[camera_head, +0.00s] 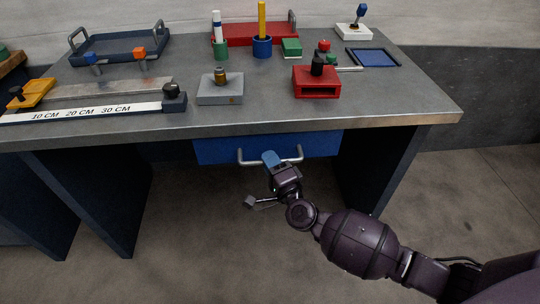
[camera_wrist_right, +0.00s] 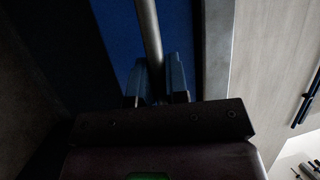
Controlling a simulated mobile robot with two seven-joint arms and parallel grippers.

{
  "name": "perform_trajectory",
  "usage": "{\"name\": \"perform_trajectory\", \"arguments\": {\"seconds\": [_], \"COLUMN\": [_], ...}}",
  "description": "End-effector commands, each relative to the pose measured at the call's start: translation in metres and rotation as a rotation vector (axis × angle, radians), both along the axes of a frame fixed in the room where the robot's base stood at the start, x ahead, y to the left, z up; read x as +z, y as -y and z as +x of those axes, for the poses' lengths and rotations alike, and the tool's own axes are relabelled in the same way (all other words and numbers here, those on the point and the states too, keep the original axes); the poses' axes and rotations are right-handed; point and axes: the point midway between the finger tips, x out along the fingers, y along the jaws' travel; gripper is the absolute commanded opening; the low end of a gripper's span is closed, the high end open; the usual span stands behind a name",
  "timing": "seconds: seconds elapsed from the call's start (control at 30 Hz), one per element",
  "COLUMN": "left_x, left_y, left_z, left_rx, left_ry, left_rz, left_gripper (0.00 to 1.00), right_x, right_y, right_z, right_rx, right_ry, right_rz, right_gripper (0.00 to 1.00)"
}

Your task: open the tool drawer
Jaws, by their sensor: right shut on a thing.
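The blue tool drawer (camera_head: 215,152) sits under the front edge of the workbench, right of its middle. Its grey bar handle (camera_head: 292,157) sticks out from the front. My right gripper (camera_head: 270,159) is at the middle of the handle, with its blue fingers closed around the bar. In the right wrist view, the handle bar (camera_wrist_right: 149,30) runs between the two fingers of the gripper (camera_wrist_right: 158,80), in front of the blue drawer face (camera_wrist_right: 118,30). I see no clear gap that shows the drawer pulled out. My left gripper is not in view.
The grey workbench top (camera_head: 270,115) overhangs the drawer. It carries a red block (camera_head: 317,82), a grey block (camera_head: 219,92), a ruler (camera_head: 80,112) and trays. A dark bench leg (camera_head: 375,175) stands right of the drawer. The floor in front is clear apart from my arm.

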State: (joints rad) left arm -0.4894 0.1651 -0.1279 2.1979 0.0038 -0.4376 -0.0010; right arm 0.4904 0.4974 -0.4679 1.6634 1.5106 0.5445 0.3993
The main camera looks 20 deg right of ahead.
Motion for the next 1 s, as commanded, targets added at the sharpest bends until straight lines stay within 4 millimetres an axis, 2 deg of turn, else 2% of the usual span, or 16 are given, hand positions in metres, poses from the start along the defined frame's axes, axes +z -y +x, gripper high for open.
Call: {"name": "perform_trajectory", "arguments": {"seconds": [0.2, 0.7, 0.9, 1.0], "left_x": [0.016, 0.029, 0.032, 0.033], "left_y": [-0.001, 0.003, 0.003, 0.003], "left_z": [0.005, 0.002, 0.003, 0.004], "left_rx": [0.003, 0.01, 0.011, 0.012], "left_ry": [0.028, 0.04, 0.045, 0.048], "left_rz": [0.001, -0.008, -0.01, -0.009], "left_gripper": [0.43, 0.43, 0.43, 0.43], "right_x": [0.004, 0.0, 0.0, -0.001], "right_y": [-0.014, -0.055, -0.066, -0.07], "right_z": [-0.05, -0.191, -0.23, -0.243], "right_rx": [-0.001, 0.001, 0.001, 0.001], "right_ry": [0.0, -0.004, -0.004, -0.004], "right_rz": [0.004, 0.003, 0.001, 0.001], "right_gripper": [0.0, 0.0, 0.0, 0.0]}}
